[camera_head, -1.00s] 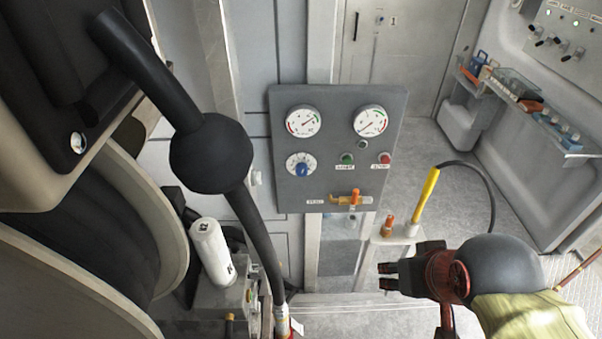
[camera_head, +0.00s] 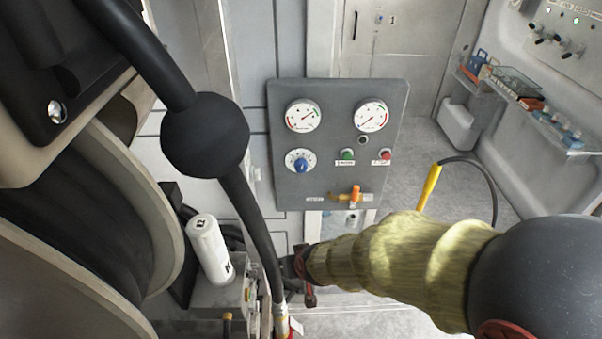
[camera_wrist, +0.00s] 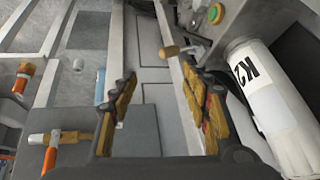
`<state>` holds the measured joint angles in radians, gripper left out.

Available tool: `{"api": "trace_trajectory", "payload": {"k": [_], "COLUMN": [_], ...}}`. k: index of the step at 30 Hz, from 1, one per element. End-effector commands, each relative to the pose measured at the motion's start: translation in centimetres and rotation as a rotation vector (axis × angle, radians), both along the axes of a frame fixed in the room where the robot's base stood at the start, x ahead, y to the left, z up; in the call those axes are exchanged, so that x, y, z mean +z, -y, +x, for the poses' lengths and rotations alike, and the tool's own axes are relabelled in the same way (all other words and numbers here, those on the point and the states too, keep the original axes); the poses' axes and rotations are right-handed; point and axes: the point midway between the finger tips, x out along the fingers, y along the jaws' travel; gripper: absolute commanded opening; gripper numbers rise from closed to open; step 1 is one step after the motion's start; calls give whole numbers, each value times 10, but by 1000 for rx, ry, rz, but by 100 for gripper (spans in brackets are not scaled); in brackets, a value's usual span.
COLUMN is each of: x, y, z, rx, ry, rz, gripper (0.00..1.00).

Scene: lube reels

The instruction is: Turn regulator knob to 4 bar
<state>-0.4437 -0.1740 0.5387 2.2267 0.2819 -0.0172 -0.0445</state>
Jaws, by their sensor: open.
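The regulator knob (camera_head: 301,164) is blue, on a white dial at the lower left of the grey control panel (camera_head: 330,180) in the head view. Its dial figures are too small to read. Two round gauges, the left gauge (camera_head: 303,115) and the right gauge (camera_head: 371,116), sit above it. My gripper (camera_head: 288,268) is below the panel, clear of the knob and partly hidden by my wrist. In the wrist view my gripper (camera_wrist: 163,108) is open with nothing between its fingers. The knob does not show there.
A green button (camera_head: 348,155), a red button (camera_head: 385,156) and an orange valve (camera_head: 355,196) are on the panel. A black hose with a ball (camera_head: 205,135) hangs left of the panel. A white cylinder (camera_head: 208,248) stands near my gripper, at right in the wrist view (camera_wrist: 265,100).

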Motion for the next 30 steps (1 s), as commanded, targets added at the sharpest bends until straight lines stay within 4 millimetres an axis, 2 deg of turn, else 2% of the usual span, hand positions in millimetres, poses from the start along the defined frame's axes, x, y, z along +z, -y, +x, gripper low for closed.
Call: {"api": "trace_trajectory", "payload": {"k": [1, 3, 8, 11, 15, 18, 21, 24, 30], "x": [-12, -18, -11, 12, 65, 101, 123, 134, 136], "y": [-7, -13, -13, -3, 13, 23, 29, 32, 32], "z": [13, 35, 81, 109, 139, 148, 150, 152, 170], "rx": [-12, -40, -111, -170, -245, -285, -304, -309, -310], "ry": [49, 137, 361, 520, 751, 883, 966, 1009, 1020], "rz": [7, 21, 40, 48, 59, 64, 61, 60, 57], "gripper": [47, 47, 47, 47, 47, 47, 47, 47, 47]}}
